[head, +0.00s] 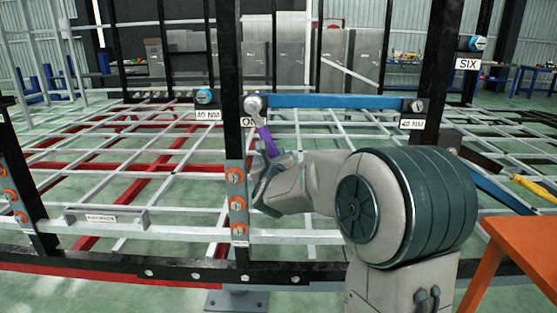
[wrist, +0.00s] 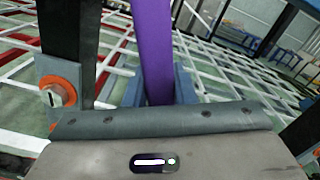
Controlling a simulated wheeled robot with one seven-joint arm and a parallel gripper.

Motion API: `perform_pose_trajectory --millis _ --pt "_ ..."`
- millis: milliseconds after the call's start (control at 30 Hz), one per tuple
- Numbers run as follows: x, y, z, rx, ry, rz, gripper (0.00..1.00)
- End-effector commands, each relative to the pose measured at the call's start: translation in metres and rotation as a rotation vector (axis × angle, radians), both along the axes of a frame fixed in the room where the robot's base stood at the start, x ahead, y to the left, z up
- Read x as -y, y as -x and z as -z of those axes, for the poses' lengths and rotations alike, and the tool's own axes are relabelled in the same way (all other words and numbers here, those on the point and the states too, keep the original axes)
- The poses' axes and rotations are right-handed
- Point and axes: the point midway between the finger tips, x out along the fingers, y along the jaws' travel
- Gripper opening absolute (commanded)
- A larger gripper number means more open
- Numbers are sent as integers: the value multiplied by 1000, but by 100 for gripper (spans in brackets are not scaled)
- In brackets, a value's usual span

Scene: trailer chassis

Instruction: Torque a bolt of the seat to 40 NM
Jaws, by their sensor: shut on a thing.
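My gripper (head: 266,168) is shut on the purple handle of a wrench (head: 266,140). The handle also rises between the gripper's jaws (wrist: 160,92) in the wrist view, where the wrench (wrist: 154,45) runs out of the top. The wrench's round grey head (head: 253,104) is up at the left end of the blue bar (head: 330,101), by the black post. It hides what is behind it, so I cannot tell whether it sits on a bolt. A bolt (head: 418,105) shows at the bar's right end, above a "40 NM" label (head: 412,124).
The black post (head: 230,70) carries several orange-ringed bolts (head: 237,203) close to my gripper; one (wrist: 58,96) shows in the wrist view. A blue-capped bolt (head: 204,96) is left of the post. An orange table (head: 525,240) stands at the lower right. White rails cross the chassis.

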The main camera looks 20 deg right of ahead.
Motion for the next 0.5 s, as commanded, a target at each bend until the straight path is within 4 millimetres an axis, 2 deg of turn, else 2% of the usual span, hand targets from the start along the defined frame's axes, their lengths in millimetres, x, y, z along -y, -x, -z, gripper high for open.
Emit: perform_pose_trajectory --millis 500 --pt "-11 -3 3 31 -79 1 0"
